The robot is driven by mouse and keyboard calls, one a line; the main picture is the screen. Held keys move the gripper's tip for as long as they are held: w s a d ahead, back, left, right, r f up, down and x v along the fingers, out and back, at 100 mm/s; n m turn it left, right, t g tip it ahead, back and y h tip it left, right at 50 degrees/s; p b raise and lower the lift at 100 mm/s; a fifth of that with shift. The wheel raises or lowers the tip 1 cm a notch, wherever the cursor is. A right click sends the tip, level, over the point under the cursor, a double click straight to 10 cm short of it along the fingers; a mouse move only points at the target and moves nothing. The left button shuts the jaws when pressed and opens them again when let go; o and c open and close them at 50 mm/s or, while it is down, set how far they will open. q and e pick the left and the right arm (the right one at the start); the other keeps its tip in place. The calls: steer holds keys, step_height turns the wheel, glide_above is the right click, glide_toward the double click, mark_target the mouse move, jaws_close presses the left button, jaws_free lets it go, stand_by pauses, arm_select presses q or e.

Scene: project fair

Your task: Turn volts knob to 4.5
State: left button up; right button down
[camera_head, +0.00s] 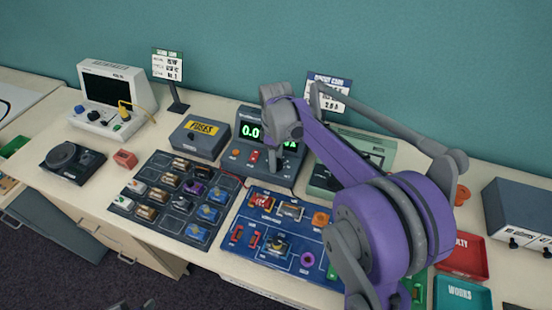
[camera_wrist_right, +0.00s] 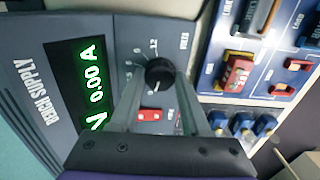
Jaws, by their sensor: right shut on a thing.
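The bench supply (camera_head: 265,172) stands at the back of the bench. The knob's pointer direction is unclear. My left gripper is not clearly seen.
A blue component board (camera_head: 262,236) lies in front of the supply, with a dark board (camera_head: 152,211) to its left. A fuses box (camera_head: 200,138) stands left of the supply. Red (camera_head: 485,272) and teal trays are at the right. My right arm covers the bench's middle right.

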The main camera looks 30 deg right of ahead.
steer(key=shift+m, duration=0.4)
steer(key=m, duration=0.5)
steer(key=shift+m+b, duration=0.3)
steer(key=m, duration=0.5)
steer(key=shift+m, duration=0.4)
steer(key=shift+c, duration=1.9)
jaws_free()
step_height(320, 180, up, 11)
steer(key=shift+s+f, duration=0.1)
steer(key=shift+f, duration=0.05)
